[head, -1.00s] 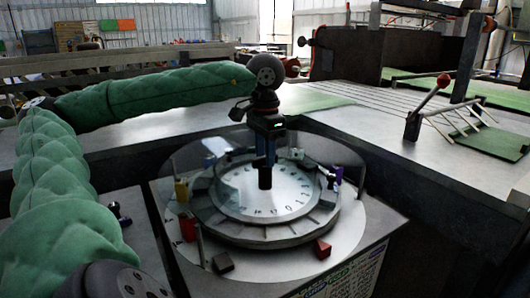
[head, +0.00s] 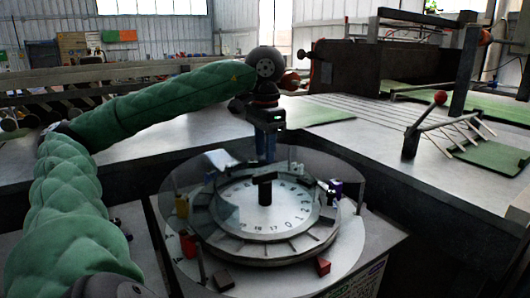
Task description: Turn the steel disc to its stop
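The steel disc (head: 235,207) is a pale round plate with numbers around its face, set in a stepped metal ring on a round table. A black upright post with a short crossbar (head: 264,192) stands at its middle. My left gripper (head: 265,158) points down over the disc, with its bluish fingers just above the post. They look apart from the post, but the gap between the fingers is too small to judge. My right gripper is not in view.
A bench with a red-knobbed lever (head: 440,98) stands at right.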

